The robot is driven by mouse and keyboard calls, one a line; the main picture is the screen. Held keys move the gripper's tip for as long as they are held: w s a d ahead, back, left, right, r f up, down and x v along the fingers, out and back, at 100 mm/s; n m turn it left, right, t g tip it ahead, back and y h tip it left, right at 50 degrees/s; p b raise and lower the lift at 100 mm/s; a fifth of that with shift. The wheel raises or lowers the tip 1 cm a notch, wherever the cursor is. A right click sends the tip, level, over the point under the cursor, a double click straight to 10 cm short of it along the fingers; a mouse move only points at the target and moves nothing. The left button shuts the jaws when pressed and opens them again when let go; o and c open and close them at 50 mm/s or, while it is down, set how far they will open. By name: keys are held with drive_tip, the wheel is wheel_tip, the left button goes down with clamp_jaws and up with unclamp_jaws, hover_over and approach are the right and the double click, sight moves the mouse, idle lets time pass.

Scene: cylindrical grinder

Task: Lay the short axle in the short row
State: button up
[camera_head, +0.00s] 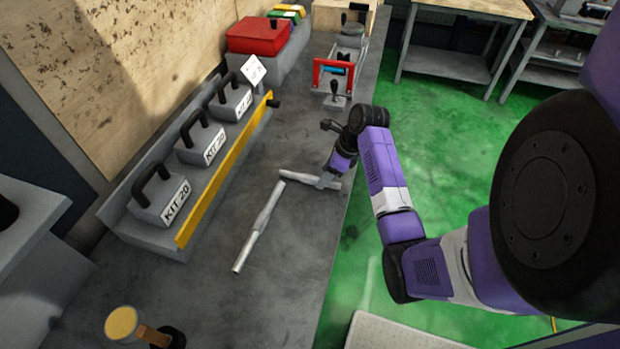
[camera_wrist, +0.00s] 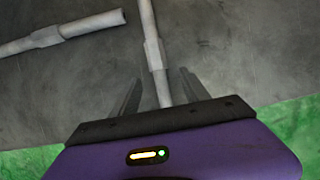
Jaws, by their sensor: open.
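Two grey stepped axles lie on the dark bench top. The one at my gripper (camera_head: 324,181) looks like the shorter axle (camera_head: 297,176), and it lies across the bench near its right edge. In the wrist view this axle (camera_wrist: 152,45) runs between the two open fingers of my gripper (camera_wrist: 159,88), with a finger apart on each side. Its near end is hidden by the gripper body. The longer-looking axle (camera_head: 260,224) lies closer to the camera and also shows at upper left in the wrist view (camera_wrist: 60,32). I cannot make out a short row.
Weights marked KIT 20 (camera_head: 165,201) stand in a grey rack with a yellow rail (camera_head: 225,170) on the left. A red-framed fixture (camera_head: 333,75) and a red box (camera_head: 258,34) stand farther back. A wooden-handled tool (camera_head: 150,335) is in front. The bench centre is mostly clear.

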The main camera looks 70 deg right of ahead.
drive_tip(key=shift+x, duration=1.4)
clamp_jaws()
drive_tip(key=shift+r, duration=0.1)
